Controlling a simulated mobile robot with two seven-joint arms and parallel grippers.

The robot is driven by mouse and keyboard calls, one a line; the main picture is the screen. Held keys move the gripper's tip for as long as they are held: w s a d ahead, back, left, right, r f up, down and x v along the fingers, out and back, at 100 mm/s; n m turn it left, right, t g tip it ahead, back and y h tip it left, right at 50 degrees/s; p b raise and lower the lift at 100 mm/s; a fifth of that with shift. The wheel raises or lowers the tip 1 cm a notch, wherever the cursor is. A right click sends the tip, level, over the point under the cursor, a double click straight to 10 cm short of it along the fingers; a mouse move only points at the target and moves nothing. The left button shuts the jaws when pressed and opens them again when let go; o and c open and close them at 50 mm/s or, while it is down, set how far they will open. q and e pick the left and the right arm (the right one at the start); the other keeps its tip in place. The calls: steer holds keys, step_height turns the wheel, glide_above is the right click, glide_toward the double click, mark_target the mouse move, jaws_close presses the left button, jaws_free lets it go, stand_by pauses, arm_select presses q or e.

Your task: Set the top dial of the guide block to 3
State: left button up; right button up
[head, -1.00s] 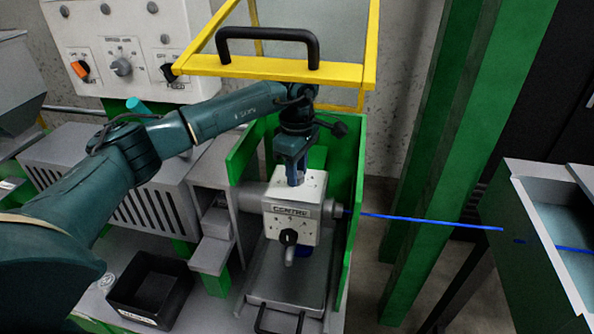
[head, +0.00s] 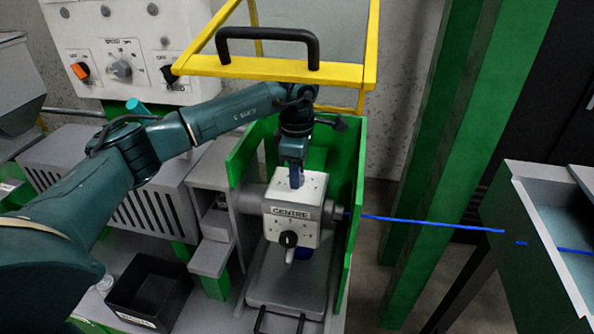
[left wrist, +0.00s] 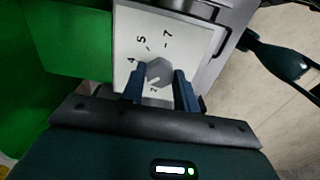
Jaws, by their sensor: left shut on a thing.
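The white guide block (head: 310,190), labelled CENTRE, stands inside the green-walled bay. My left gripper (head: 295,184) comes down onto its top face from above. In the left wrist view the top dial (left wrist: 160,72) is a grey faceted knob between the fingertips of my left gripper (left wrist: 160,88), which is shut on it. Printed marks including 7 and 5 show on the white top face (left wrist: 186,38) around the knob; the fingers hide part of the scale. I cannot read the dial's setting with certainty. My right gripper is out of view.
A black front dial (head: 289,239) sits on the block's near face. The blue cable (head: 430,222) runs right from the block toward a trough (head: 545,180). A yellow-framed guard (head: 270,72) stands raised behind my arm. A black bin (head: 150,290) is at lower left.

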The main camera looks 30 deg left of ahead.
arm_select(q)
steer(key=o, duration=1)
steer(key=shift+c, duration=0.2)
steer(key=shift+r, duration=0.1)
steer(key=shift+r, duration=0.35)
step_height(320, 180, up, 7)
steer(key=shift+f+b, duration=0.15)
steer(key=shift+b, duration=0.4)
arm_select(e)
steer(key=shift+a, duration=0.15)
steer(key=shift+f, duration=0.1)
